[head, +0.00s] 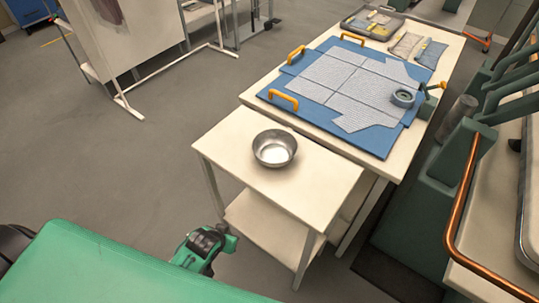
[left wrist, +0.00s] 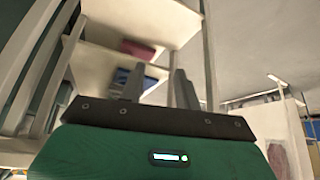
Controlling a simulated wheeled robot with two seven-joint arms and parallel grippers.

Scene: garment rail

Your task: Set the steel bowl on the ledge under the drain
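The steel bowl (head: 274,148) stands upright and looks empty on a small cream side table (head: 225,150) in the head view. Nothing holds it. In the left wrist view, my left gripper (left wrist: 160,82) has two dark fingers apart with nothing between them. In the head view, a green and dark part of my arm shows below and left of the side table, well apart from the bowl; its fingers cannot be made out. My right gripper is not in view. I cannot pick out a drain or the ledge under it.
A longer table holds a blue board (head: 325,103) with grey sheets, yellow handles and a tape roll (head: 403,97). Green machinery with a copper rail (head: 459,205) stands at the right. A white rack (head: 110,50) stands at the upper left. Floor left of the side table is clear.

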